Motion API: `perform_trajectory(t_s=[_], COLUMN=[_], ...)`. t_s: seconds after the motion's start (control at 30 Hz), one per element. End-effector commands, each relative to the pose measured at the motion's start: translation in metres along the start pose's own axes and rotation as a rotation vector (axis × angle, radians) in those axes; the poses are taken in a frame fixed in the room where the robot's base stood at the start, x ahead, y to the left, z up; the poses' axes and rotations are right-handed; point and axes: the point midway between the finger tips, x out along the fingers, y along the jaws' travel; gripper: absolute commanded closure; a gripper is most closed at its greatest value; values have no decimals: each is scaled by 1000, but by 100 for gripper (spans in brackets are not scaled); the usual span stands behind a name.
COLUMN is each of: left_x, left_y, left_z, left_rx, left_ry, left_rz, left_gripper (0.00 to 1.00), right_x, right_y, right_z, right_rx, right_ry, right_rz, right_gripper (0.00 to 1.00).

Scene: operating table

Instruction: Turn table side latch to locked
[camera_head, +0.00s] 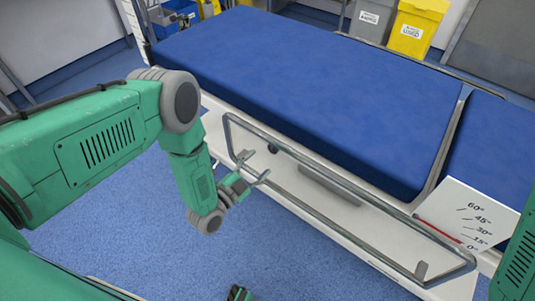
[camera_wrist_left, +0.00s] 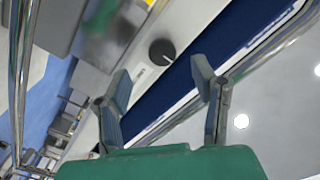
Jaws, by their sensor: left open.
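The side latch looks like a dark round knob with a pale pointer mark in the left wrist view (camera_wrist_left: 162,52), on the table's white side. In the head view a small dark knob (camera_head: 272,148) shows behind the side rail, just beyond my left gripper. My left gripper (camera_head: 254,167) is open and empty at the rail's left end. Its two grey fingers (camera_wrist_left: 163,90) frame the space below the knob in the wrist view, apart from it. A small green and dark piece (camera_head: 238,293) at the bottom edge may be my right gripper; its fingers cannot be made out.
A metal side rail (camera_head: 340,180) runs along the operating table, close to my left gripper. The blue mattress (camera_head: 300,80) lies above. An angle scale plate (camera_head: 468,222) stands at the right. The blue floor (camera_head: 290,250) in front is clear.

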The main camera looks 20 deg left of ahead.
Motion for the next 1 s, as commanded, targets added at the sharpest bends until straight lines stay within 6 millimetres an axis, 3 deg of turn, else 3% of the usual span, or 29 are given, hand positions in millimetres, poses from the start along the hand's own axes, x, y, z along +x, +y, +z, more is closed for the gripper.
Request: perform_trajectory(t_s=[0.1,0.33,1.0], left_x=[-24,-50,-53], left_y=[1,1,2], left_z=[1,2,2], left_rx=[0,-1,-17], left_ry=[-3,-2,-27], left_rz=[3,3,20], left_gripper=[47,47,47], right_x=[0,0,1], right_y=[0,0,0], right_z=[0,0,-2], right_rx=[0,0,0], right_ry=[0,0,-2], right_rz=[0,0,0], right_gripper=[61,61,61])
